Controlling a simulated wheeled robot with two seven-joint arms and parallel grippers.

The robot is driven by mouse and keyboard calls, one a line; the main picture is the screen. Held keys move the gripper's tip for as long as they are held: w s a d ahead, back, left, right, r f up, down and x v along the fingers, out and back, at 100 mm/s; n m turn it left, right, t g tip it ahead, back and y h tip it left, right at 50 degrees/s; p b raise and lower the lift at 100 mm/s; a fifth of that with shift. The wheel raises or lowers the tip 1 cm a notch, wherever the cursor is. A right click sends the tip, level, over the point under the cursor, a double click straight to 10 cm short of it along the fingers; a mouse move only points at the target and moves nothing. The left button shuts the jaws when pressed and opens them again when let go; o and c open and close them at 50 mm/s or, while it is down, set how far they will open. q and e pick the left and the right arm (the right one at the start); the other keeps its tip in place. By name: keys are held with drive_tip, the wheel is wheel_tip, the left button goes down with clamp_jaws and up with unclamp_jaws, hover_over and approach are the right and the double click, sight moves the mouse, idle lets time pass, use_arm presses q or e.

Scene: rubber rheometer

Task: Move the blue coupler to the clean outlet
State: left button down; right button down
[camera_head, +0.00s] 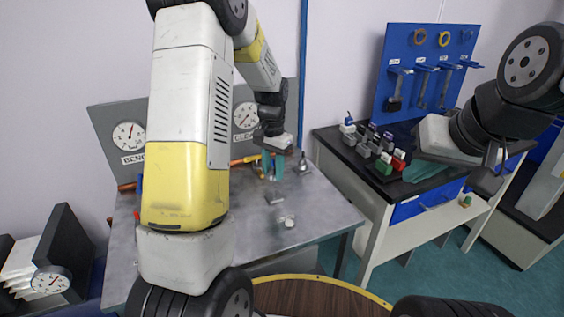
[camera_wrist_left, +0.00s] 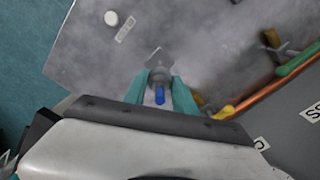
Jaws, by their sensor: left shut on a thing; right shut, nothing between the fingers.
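In the left wrist view the blue coupler (camera_wrist_left: 159,94) sits between the teal fingers of my left gripper (camera_wrist_left: 159,96), with a grey metal part just beyond it. The gripper is shut on it, above the grey bench. In the head view my left gripper (camera_head: 273,166) points down before the panel whose partly hidden label starts with "CLE" (camera_head: 243,137). A gauge (camera_head: 246,115) is above that label. My arm hides part of this panel, and I cannot make out its outlet. My right gripper (camera_head: 428,172) is shut and empty by the dark side bench.
The grey bench top (camera_head: 315,205) carries a white round piece (camera_head: 289,223) and a small metal fitting (camera_head: 303,163). An orange pipe (camera_wrist_left: 268,92) runs along the panel. Another gauge (camera_head: 129,135) stands at left. Small coloured blocks (camera_head: 384,167) crowd the dark side bench.

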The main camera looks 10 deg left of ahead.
sight(273, 180)
idle(0.3)
use_arm(q)
drive_tip(key=shift+f, duration=2.1)
drive_tip(key=shift+f, duration=0.15)
drive_tip(key=shift+f, duration=1.05)
drive_tip(key=c, duration=0.9)
unclamp_jaws()
drive_tip(key=shift+r, duration=2.45)
